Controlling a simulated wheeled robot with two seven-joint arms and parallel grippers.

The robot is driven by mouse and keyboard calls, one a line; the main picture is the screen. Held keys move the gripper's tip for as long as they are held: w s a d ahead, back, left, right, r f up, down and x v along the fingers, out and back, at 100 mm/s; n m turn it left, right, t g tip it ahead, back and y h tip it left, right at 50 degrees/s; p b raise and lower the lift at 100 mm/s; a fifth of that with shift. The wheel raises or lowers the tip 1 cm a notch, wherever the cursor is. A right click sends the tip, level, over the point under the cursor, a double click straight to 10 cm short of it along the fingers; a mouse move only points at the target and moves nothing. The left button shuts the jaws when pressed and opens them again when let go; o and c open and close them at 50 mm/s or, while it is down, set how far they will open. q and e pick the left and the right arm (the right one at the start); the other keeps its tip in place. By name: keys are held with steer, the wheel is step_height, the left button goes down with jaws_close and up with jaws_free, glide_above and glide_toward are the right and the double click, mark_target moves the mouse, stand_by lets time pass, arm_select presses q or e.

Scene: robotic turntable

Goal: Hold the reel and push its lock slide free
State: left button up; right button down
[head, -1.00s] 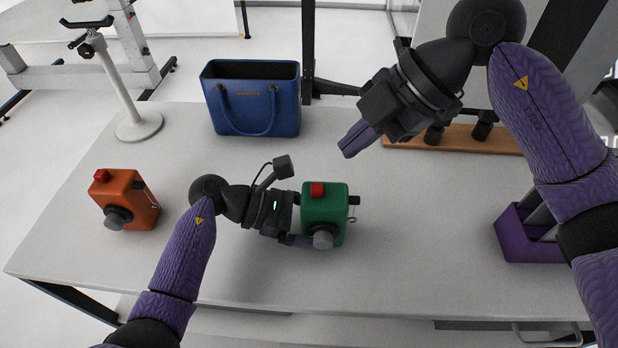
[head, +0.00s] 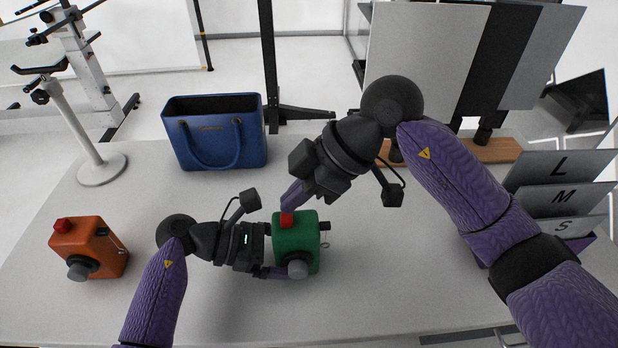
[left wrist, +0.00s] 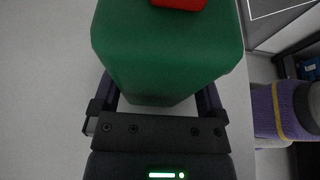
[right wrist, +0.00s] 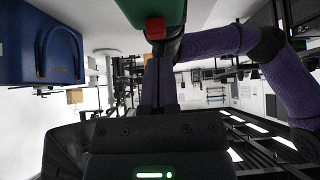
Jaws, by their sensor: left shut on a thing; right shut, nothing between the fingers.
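The green reel (head: 298,238) is a box with a red lock slide (head: 287,220) on top, a grey knob (head: 298,269) in front and a black stub on its right side. My left gripper (head: 272,250) is shut on the reel from its left side. In the left wrist view the green body (left wrist: 165,55) sits between the fingers. My right gripper (head: 289,200) is shut and empty, with its fingertips just behind the red slide. The right wrist view shows the slide (right wrist: 155,28) right at the fingertips; I cannot tell whether they touch.
An orange reel (head: 88,248) with a red slide stands at the table's left. A blue bag (head: 214,135) and a white stand (head: 102,168) are at the back. A wooden board (head: 497,150) and plates marked L, M and S (head: 560,195) are at the right. The front middle is clear.

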mark_target(292, 217)
steer(key=shift+x, duration=1.9)
steer(key=shift+d, duration=1.5)
arm_select(q)
steer(key=shift+f, duration=0.1)
arm_select(e)
steer(key=v, duration=1)
steer(key=shift+a, duration=0.15)
